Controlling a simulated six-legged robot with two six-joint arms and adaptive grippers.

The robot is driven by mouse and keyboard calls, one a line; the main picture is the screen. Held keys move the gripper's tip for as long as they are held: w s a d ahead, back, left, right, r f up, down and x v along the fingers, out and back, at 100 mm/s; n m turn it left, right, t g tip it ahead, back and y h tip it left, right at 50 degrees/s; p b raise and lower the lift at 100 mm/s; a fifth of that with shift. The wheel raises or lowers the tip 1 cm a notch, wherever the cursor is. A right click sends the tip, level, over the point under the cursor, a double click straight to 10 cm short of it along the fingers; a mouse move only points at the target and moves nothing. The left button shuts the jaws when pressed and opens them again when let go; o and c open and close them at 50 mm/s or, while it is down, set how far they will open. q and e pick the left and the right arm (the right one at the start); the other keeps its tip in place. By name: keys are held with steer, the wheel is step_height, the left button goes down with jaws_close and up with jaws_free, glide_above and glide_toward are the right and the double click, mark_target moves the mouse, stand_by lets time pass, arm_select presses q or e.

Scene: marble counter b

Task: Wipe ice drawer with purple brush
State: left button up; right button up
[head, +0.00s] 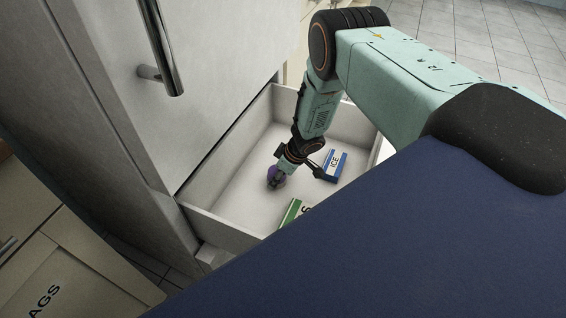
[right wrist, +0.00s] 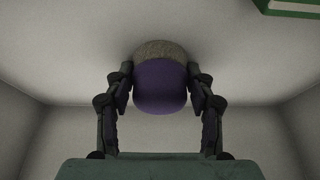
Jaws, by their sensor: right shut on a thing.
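The ice drawer (head: 226,226) is pulled open, with a pale floor and walls. My right arm reaches down into it. My right gripper (head: 279,176) is shut on the purple brush (head: 275,175), low over the drawer floor. In the right wrist view the purple brush (right wrist: 160,85) sits between the two fingers of the gripper (right wrist: 160,90). Its tan bristle end (right wrist: 160,49) points at the floor and seems to be at or near it; I cannot tell whether it touches. My left gripper is not in view.
A blue-and-white box marked ICE (head: 334,165) lies in the drawer to the right of the brush. A green box (head: 293,211) lies nearer the front, and its edge shows in the right wrist view (right wrist: 293,8). The left part of the drawer floor is bare. A metal handle (head: 165,50) sticks out above.

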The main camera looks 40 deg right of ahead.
mark_target(271, 168)
steer(key=shift+w+a+b, duration=0.35)
steer(key=shift+w+a, duration=0.05)
steer(key=shift+w, duration=0.3)
steer(key=shift+w+a+b, duration=0.5)
steer(key=shift+w+b, duration=0.05)
steer(key=shift+w, duration=0.25)
steer(key=shift+w+a+f+b, duration=0.1)
steer(key=shift+w+a+b, duration=0.45)
steer(key=shift+w, duration=0.5)
steer(key=shift+w+a+b, duration=0.3)
steer(key=shift+w+a, duration=0.4)
steer(key=shift+w, duration=0.35)
step_height(271, 168, up, 6)
steer(key=p, duration=0.5)
steer(key=shift+p, duration=0.3)
step_height(271, 168, up, 3)
steer(key=p, duration=0.3)
